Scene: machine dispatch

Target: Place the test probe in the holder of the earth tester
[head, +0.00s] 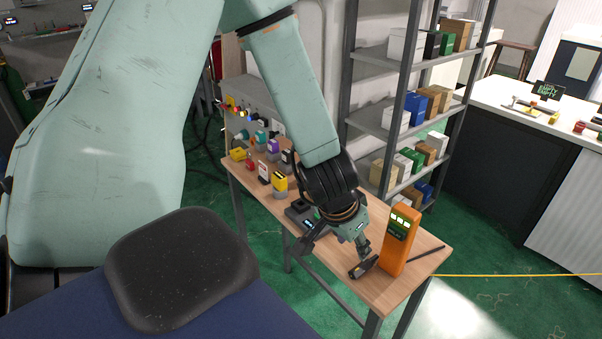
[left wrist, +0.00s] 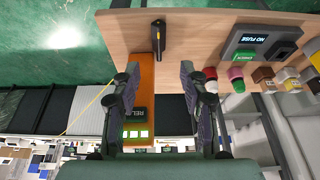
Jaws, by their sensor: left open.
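The tall orange device (head: 400,240), likely the earth tester, stands upright near the table's right end with a lit green display. It also shows in the left wrist view (left wrist: 145,72), partly behind a finger. A short black piece (head: 363,267) lies left of its base and shows in the left wrist view (left wrist: 158,40). A thin dark rod (head: 427,254) lies to its right. I cannot tell which of these two is the test probe. My left gripper (head: 338,250) is open and empty, above the table and left of the orange device; its fingers show in the wrist view (left wrist: 160,78).
The wooden table (head: 382,300) carries a dark "NO FUSE" unit (left wrist: 262,42) and several coloured connectors left of my gripper. A shelf rack (head: 375,55) with boxes stands behind. A dark cabinet (head: 500,155) with a white top is at the right. Green floor surrounds the table.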

